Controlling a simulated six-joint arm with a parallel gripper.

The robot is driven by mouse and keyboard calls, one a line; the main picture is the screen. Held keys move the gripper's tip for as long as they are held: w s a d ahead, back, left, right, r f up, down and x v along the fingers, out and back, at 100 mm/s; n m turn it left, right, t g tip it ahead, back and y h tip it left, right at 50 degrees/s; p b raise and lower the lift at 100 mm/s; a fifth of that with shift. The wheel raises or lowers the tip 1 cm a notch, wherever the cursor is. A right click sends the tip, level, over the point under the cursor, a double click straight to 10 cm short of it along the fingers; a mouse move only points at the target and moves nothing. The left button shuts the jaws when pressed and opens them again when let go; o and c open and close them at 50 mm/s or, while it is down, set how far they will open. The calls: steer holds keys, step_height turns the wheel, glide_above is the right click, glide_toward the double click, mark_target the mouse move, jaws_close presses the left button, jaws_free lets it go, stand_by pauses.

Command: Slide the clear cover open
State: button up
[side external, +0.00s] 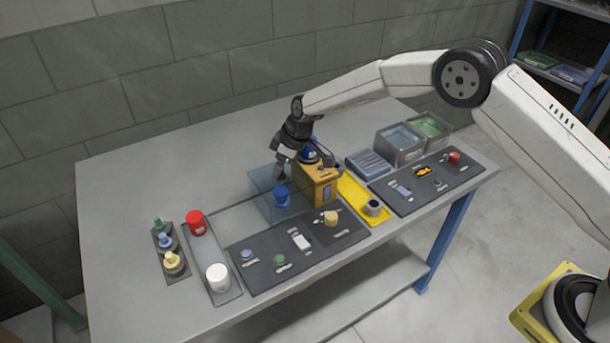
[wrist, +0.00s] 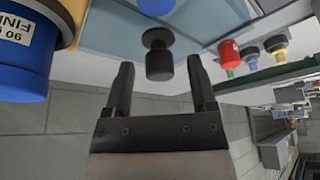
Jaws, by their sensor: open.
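The clear cover (side external: 262,182) is a see-through bluish box on the table, left of an orange box. A blue item (side external: 281,197) shows at it. In the wrist view the clear cover (wrist: 205,15) fills the top, and a black knob (wrist: 159,62) sticks out from it. My gripper (side external: 281,172) is over the cover's far side, by the orange box. In the wrist view my gripper (wrist: 160,72) is open, with a finger on each side of the knob and a visible gap to both. I cannot tell how deep the knob sits between the fingers.
The orange box (side external: 318,187) stands close right of my gripper; a blue labelled container (wrist: 25,48) shows close at the left in the wrist view. A red jar (side external: 196,223) and small bottles (side external: 171,261) stand left. Dark mats lie in front. The back left table is clear.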

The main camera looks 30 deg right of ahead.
jaws_close()
stand_by(1.5)
